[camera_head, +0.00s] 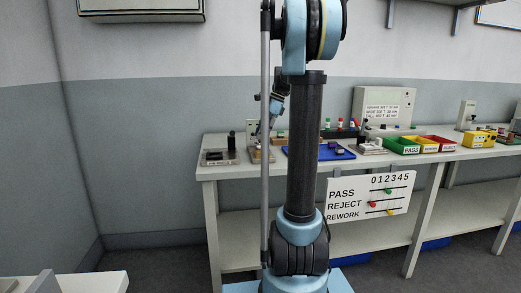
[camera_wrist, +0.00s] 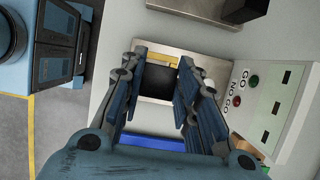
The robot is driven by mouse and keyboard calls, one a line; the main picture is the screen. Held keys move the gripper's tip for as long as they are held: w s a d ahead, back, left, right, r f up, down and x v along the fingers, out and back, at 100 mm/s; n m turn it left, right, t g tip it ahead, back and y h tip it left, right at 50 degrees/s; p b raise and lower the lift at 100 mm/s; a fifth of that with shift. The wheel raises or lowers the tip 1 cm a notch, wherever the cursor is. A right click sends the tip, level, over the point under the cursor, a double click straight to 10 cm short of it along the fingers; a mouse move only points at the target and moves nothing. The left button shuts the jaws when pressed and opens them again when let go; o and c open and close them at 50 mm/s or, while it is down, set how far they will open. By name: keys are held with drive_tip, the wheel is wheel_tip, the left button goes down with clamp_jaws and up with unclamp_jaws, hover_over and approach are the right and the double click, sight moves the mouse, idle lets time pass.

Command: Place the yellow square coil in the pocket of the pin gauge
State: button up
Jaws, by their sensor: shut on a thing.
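In the wrist view my gripper (camera_wrist: 163,77) points at a light-framed fixture that looks like the pin gauge (camera_wrist: 205,56). A yellow strip (camera_wrist: 157,57), which appears to be part of the yellow square coil, shows between the fingertips, at the edge of a dark square area. The fingers are apart with the coil between them. Its lower side and any contact with the pocket are hidden. In the head view my gripper (camera_head: 262,138) is low over the small fixture on the bench, partly behind my arm, and the coil cannot be made out.
A GO / NO GO box (camera_wrist: 272,108) stands close to the right of the fingers in the wrist view. A blue tray (camera_head: 330,152) lies right of the fixture in the head view. Another fixture (camera_head: 219,157) stands to the left. Coloured bins (camera_head: 402,146) are farther right.

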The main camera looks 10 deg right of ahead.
drive_tip(key=shift+f, duration=2.7)
drive_tip(key=o, duration=1)
drive_tip(key=shift+f, duration=0.1)
drive_tip(key=shift+o, duration=0.2)
drive_tip(key=v, duration=1.2)
drive_tip(key=s+a+f+n+t+h, duration=0.1)
drive_tip(key=s+a+f+n+h, duration=0.1)
drive_tip(key=s+f+n, duration=0.7)
drive_tip(key=s+a+f+n+t+h, duration=0.1)
drive_tip(key=s+a+f+n+h, duration=0.1)
drive_tip(key=s+f+n, duration=0.7)
drive_tip(key=s+f, duration=0.4)
drive_tip(key=s, duration=0.4)
drive_tip(key=s+a+f, duration=0.1)
drive_tip(key=s+f, duration=0.3)
drive_tip(key=s, duration=0.5)
drive_tip(key=shift+f+h, duration=0.3)
drive_tip(key=shift+f, duration=0.05)
